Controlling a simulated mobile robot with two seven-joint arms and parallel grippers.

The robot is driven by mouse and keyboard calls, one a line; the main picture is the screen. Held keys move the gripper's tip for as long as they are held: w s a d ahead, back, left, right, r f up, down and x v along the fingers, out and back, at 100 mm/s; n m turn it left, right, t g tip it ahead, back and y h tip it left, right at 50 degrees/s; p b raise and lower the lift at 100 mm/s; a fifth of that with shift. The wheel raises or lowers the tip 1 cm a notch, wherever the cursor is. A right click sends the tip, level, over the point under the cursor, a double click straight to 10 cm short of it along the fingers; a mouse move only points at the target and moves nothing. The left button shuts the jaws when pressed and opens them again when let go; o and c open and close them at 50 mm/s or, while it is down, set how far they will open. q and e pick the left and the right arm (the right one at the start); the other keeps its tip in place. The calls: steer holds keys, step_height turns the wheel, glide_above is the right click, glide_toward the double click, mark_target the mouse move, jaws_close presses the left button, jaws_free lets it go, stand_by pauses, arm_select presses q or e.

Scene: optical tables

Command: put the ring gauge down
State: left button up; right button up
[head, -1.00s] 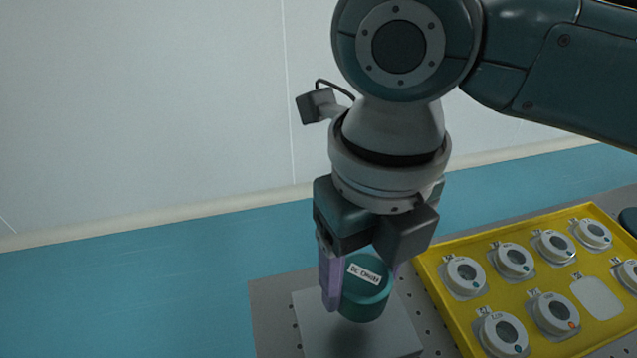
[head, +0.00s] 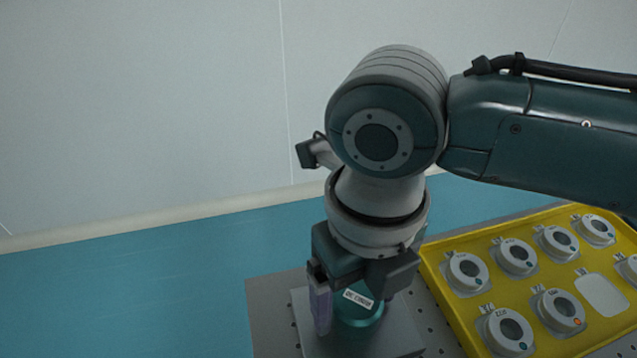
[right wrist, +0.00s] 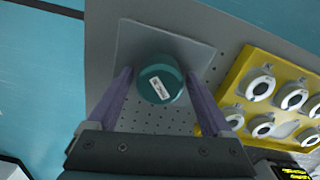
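The ring gauge, a round teal piece with a white label (head: 358,308), sits on the raised grey square plate (head: 395,335) in the head view. It also shows near the middle of the right wrist view (right wrist: 160,82), over the same plate. My right gripper (right wrist: 160,72) points down over it. Its two purple fingers stand apart, one on each side, with a narrow gap to the gauge on both sides. In the head view my right gripper (head: 342,312) hides the gauge's upper part, and its far finger is hidden. My left gripper is not in view.
A yellow tray (head: 455,308) with several white round gauges stands right of the plate. One pale pad (head: 601,294) in it is bare. A grey perforated board (head: 268,318) lies under the plate. Blue tabletop (head: 120,300) to the left is clear; a pale wall is behind.

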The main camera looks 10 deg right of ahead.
mark_target(357, 298)
steer(key=shift+o, duration=0.7)
steer(key=shift+r, duration=0.1)
steer(key=shift+r, duration=0.25)
step_height(357, 298, up, 12)
steer(key=p, duration=0.3)
steer(key=s+a+f+m+t+y, duration=0.1)
steer(key=s+a+f+m+y, duration=0.15)
steer(key=m, duration=0.65)
steer(key=s+a+f+m+t+y, duration=0.1)
steer(key=s+a+m+y, duration=0.15)
steer(key=m, duration=0.55)
steer(key=s+d+f+m+h, duration=0.1)
steer(key=s+d+m+h, duration=0.1)
steer(key=d+m, duration=0.5)
steer(key=s+d+f+m+t+h, duration=0.1)
steer(key=s+d+m, duration=0.4)
steer(key=m, duration=0.7)
steer(key=shift+s+d+m+t+h, duration=0.2)
steer(key=shift+d+m+t+h, duration=0.15)
steer(key=shift+d+h, duration=0.7)
steer(key=shift+d, duration=0.15)
